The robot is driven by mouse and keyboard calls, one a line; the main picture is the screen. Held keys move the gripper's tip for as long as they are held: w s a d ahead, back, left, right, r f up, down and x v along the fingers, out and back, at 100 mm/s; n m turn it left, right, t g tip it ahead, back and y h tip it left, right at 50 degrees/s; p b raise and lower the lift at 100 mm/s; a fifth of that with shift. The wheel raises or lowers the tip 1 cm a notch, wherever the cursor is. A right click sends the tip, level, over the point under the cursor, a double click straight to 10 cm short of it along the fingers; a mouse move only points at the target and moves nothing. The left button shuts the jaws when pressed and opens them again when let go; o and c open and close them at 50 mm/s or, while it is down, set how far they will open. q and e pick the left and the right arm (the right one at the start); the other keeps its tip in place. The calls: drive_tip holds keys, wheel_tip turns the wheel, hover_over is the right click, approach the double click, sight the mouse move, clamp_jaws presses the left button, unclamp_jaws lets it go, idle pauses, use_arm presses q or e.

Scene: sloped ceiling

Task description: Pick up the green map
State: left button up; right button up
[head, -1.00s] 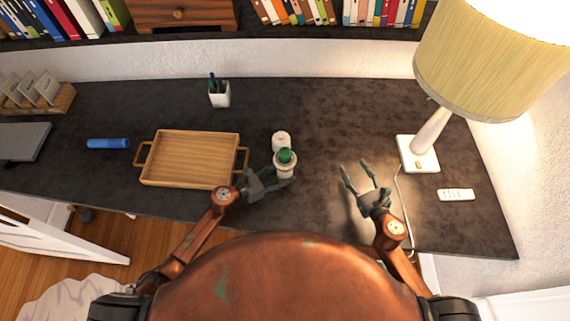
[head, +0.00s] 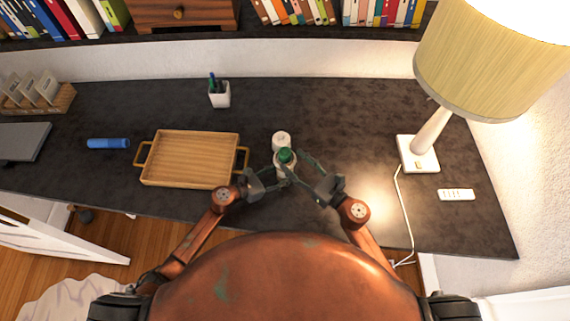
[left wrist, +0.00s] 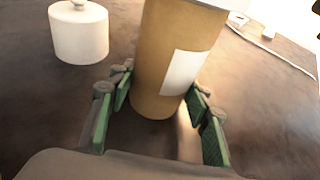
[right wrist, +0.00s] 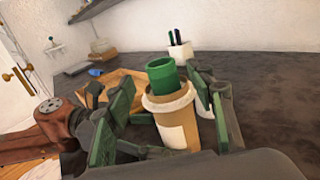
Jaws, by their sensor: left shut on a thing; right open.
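The green map (head: 285,154) is a rolled green cylinder sticking up out of a brown cardboard tube with a pale rim. In the right wrist view, the map (right wrist: 162,75) stands upright in the tube (right wrist: 178,136). My left gripper (left wrist: 160,105) is shut on the tube, which also shows large in the left wrist view (left wrist: 160,60) with a white label. The map is out of sight there. My right gripper (right wrist: 160,98) is open, its fingers on either side of the map and tube top. I cannot tell whether they touch.
A white lidded jar (head: 281,138) stands just behind the tube. A wooden tray (head: 190,158) lies to the left, with a blue cylinder (head: 108,144) beyond it. A pen cup (head: 219,97) stands behind. A lamp (head: 418,155) and a remote (head: 456,195) are right.

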sight(289, 156)
drive_tip(key=x, duration=0.5)
drive_tip(key=shift+w+r, duration=0.2)
drive_tip(key=shift+c, duration=0.6)
drive_tip(key=c, duration=1.1)
